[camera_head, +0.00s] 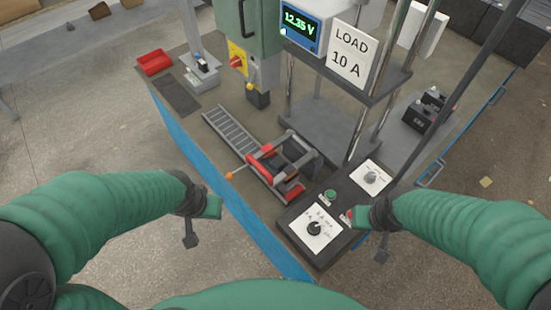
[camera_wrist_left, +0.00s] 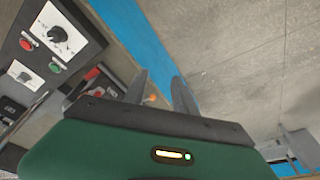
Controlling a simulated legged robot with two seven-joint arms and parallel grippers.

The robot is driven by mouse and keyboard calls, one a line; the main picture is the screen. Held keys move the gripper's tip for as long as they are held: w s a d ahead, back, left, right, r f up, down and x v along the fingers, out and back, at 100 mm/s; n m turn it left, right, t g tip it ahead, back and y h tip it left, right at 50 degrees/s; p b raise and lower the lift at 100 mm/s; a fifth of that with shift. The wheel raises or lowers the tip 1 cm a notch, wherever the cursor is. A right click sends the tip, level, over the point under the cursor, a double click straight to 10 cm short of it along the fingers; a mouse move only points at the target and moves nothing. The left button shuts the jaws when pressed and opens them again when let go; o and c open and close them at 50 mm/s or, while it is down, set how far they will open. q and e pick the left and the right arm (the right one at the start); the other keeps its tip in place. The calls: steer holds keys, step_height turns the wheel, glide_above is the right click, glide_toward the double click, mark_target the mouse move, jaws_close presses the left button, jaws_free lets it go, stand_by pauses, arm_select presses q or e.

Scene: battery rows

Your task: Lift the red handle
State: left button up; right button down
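A cradle with red bars and a dark frame (camera_head: 290,187) sits on the bench at the end of a roller track. A thin lever with an orange tip (camera_head: 229,176) sticks out of its left side. A red rotary handle (camera_head: 236,62) is on a yellow plate at the back; I cannot tell which red part is the task's handle. My left gripper (camera_head: 190,240) is off the bench's front-left edge, apart from the cradle. In the left wrist view its fingers (camera_wrist_left: 160,88) are spread and empty, the orange tip beyond. My right gripper (camera_head: 381,250) is near the front-right bench edge; its opening is unclear.
A dark control box (camera_head: 325,257) with knobs, a green button and a red button stands in front of the cradle. Metal posts (camera_head: 357,140) rise behind it. A red tray (camera_head: 154,62) lies far left. Black batteries (camera_head: 420,118) stand right. Floor beside the bench is clear.

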arm_select(q)
steer(key=s+f+n+g, duration=0.1)
steer(key=s+f+n+g+h, duration=0.1)
steer(key=s+n, duration=0.1)
steer(key=s+f+n+g+h, duration=0.1)
steer(key=f, duration=0.1)
steer(key=shift+s+d+n, duration=0.25)
steer(key=shift+d+n, duration=0.05)
steer(key=shift+d, duration=0.05)
jaws_close()
steer(key=w+d+f+n+t+h+p, duration=0.2)
steer(key=w+d+n+h, duration=0.35)
steer(key=n+h, duration=0.6)
steer(key=w+a+f+n+t+y, duration=0.2)
steer(key=w+a+n+t, duration=0.4)
steer(key=n, duration=0.5)
steer(key=shift+w+a+t+y, duration=0.3)
steer(key=shift+w+t+y, duration=0.5)
steer(key=shift+t, duration=0.3)
